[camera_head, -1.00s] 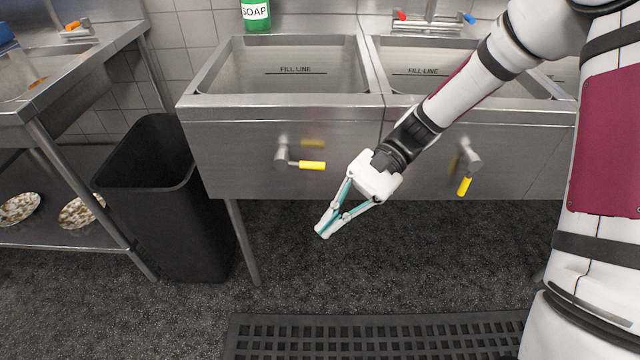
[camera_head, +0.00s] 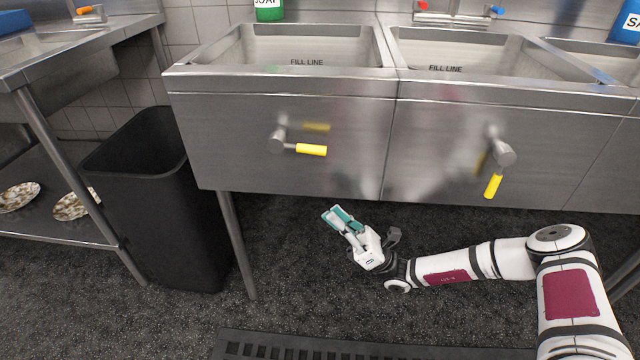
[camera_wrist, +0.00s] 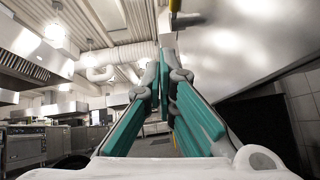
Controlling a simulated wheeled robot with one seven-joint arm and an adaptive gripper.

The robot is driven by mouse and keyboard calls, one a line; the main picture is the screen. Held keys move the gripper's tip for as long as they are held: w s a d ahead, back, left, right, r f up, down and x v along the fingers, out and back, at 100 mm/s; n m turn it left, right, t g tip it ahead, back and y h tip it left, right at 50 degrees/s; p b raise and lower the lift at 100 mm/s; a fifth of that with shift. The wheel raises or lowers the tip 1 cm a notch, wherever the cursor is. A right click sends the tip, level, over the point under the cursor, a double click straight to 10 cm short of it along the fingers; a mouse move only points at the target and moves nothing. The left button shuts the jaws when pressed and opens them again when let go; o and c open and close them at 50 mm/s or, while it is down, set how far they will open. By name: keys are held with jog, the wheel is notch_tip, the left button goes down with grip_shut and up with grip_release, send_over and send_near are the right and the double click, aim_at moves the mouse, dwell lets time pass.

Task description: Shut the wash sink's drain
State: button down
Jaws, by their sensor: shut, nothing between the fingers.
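Steel sink basins stand side by side, a left basin (camera_head: 215,50) and a middle basin (camera_head: 412,52). The left drain lever (camera_head: 311,149), with a yellow grip, points sideways to the right. The right drain lever (camera_head: 493,186) hangs down, tilted slightly left. No label in view tells which basin is the wash sink. My gripper (camera_head: 340,217) is shut and empty, below the front panel, lower and slightly right of the left lever, apart from both levers. In the wrist view my gripper (camera_wrist: 164,75) points upward, with a yellow grip (camera_wrist: 176,6) at the top edge.
A black bin (camera_head: 145,230) stands left of the sink leg (camera_head: 238,245). A steel side table (camera_head: 90,40) has plates (camera_head: 70,206) on its lower shelf. A black mat (camera_head: 300,347) lies in front. The floor under the basins is clear. A green soap bottle (camera_head: 268,10) stands behind.

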jog(key=f+m+t, duration=0.1)
jog(key=m+t, duration=0.1)
jog(key=t, duration=0.1)
jog(key=b, duration=0.3)
send_near(299, 145)
jog(key=a+f, duration=0.3)
jog(key=shift+w+a+r+b, duration=0.15)
jog(key=shift+r+b, duration=0.1)
jog(key=shift+r, duration=1)
jog(key=shift+w+a+r+b, duration=0.15)
jog(key=shift+r+b, duration=0.1)
jog(key=shift+r, duration=1)
jog(key=shift+d, duration=0.15)
jog(key=r+p, duration=0.1)
jog(key=p, duration=0.1)
jog(key=r+h+p, duration=0.1)
jog(key=p, duration=0.2)
jog(key=shift+w+d+n+g, duration=0.1)
jog(key=shift+d+n+g, duration=0.2)
jog(key=shift+g, duration=0.1)
